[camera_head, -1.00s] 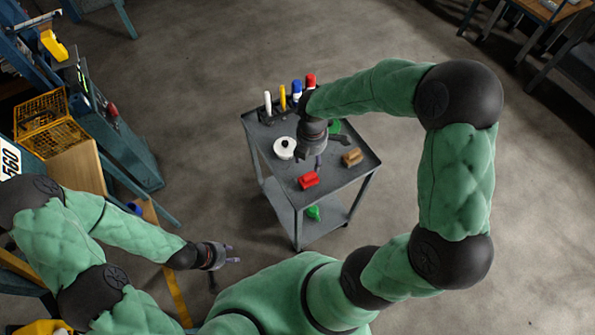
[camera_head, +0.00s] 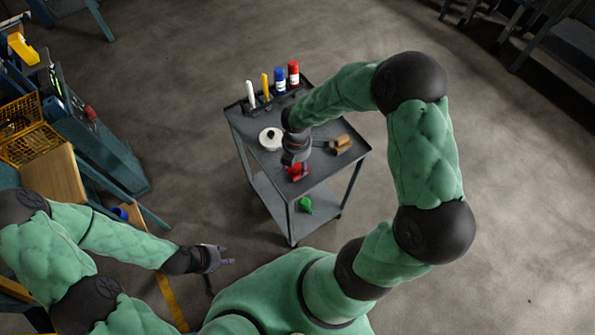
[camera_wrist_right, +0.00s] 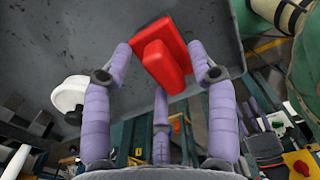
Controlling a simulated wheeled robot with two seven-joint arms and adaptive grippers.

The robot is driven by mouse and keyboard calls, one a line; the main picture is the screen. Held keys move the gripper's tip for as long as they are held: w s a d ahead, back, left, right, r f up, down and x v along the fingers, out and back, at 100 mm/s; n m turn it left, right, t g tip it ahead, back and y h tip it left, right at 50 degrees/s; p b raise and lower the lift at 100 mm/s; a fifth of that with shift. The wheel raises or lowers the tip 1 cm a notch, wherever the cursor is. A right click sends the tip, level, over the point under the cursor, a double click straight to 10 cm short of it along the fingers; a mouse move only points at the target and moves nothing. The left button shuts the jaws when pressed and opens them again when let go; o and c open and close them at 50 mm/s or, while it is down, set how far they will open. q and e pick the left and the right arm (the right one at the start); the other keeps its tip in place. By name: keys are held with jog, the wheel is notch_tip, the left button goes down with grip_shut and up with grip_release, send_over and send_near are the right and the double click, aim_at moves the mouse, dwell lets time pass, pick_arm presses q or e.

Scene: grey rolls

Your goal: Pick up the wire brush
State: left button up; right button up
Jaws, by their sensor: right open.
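On the dark cart top (camera_head: 318,170), a brown wooden-looking block (camera_head: 342,143) with a dark part beside it is probably the wire brush; its bristles are too small to tell. My right gripper (camera_head: 296,163) is open just above a red object (camera_head: 298,174), left of the brown block. In the right wrist view, the red object (camera_wrist_right: 163,52) has a raised bar and lies between the spread fingers of my right gripper (camera_wrist_right: 160,62). The brown block does not show there. My left gripper (camera_head: 223,257) is open and empty, away from the cart at lower left.
A white round item (camera_head: 271,138) lies on the cart left of my right wrist. White, yellow, blue and red upright items (camera_head: 280,80) stand along the back edge. A green item (camera_head: 305,204) is on the lower shelf. Open floor lies right of the cart.

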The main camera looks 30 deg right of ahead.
grip_shut()
dwell(0.3)
jog(key=shift+r+p, duration=0.35)
jog(key=shift+r, duration=0.15)
notch_tip(320, 180, up, 2)
jog(key=shift+r+p, duration=0.2)
jog(key=shift+p, duration=0.45)
jog(key=s+a+r+p, duration=0.1)
jog(key=s+r+p, duration=0.1)
jog(key=s+r, duration=0.2)
jog(key=s+a+r+p, duration=0.1)
jog(key=s+r, duration=0.4)
jog(key=s, duration=0.5)
jog(key=shift+a+r+p, duration=0.15)
jog(key=shift+r+p, duration=0.15)
jog(key=shift+p, duration=0.5)
